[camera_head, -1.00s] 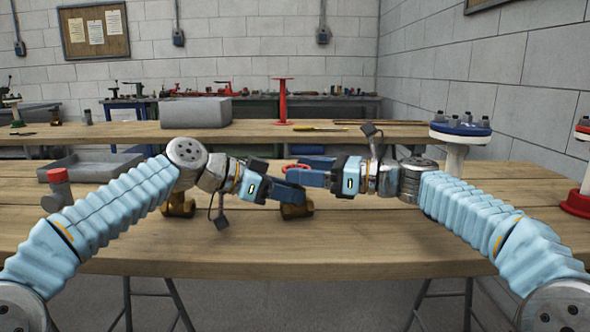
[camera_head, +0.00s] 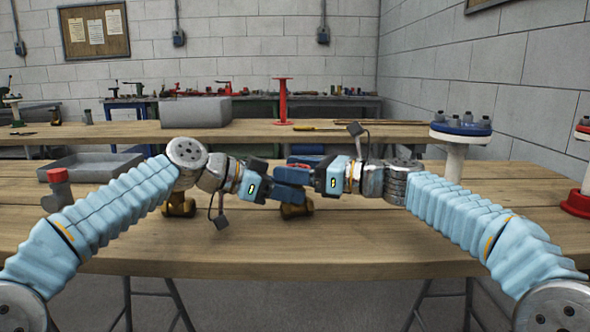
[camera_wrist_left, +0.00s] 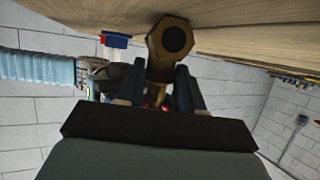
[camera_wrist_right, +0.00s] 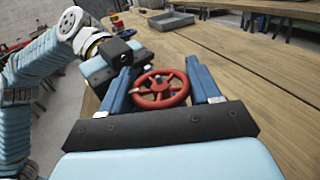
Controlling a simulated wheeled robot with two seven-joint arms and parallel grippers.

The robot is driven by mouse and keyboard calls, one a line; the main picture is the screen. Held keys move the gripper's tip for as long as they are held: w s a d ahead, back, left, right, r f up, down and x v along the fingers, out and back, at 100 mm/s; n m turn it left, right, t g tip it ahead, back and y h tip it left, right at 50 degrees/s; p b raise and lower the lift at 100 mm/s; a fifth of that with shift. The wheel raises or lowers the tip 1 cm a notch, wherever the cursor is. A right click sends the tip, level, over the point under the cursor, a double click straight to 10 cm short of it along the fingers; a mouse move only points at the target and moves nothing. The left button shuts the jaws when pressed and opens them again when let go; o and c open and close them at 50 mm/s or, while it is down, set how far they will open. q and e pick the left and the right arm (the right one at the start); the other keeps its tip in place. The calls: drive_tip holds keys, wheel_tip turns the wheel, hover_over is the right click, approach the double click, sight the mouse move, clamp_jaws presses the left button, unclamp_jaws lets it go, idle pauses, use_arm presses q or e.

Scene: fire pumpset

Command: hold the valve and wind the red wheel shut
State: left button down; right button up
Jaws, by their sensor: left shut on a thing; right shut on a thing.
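The brass valve (camera_head: 296,211) is low over the near table, mostly hidden by my grippers in the head view. In the left wrist view its hexagonal open end (camera_wrist_left: 175,40) faces the camera, between the fingers. My left gripper (camera_head: 292,196) is shut on the valve body. The red spoked wheel (camera_wrist_right: 160,88) sits between the two blue fingers of my right gripper (camera_wrist_right: 163,86), which is shut on its rim from opposite sides. In the head view the wheel is almost wholly covered by this gripper.
Another brass fitting (camera_head: 179,206) stands on the table behind my left forearm. A grey tray (camera_head: 88,168) and a red-topped grey piece (camera_head: 60,187) are at left. A white stand with a blue flange (camera_head: 459,130) is at right. The table front is clear.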

drive_tip(key=m+t+h, duration=0.1)
drive_tip(key=m+t, duration=0.1)
drive_tip(key=shift+r+t, duration=0.1)
drive_tip(key=shift+t, duration=0.3)
drive_tip(key=shift+d+m+t+h, duration=0.15)
drive_tip(key=shift+m+t+h, duration=0.9)
drive_tip(key=shift+t, duration=0.25)
drive_tip(key=o, duration=0.8)
drive_tip(key=v, duration=1.2)
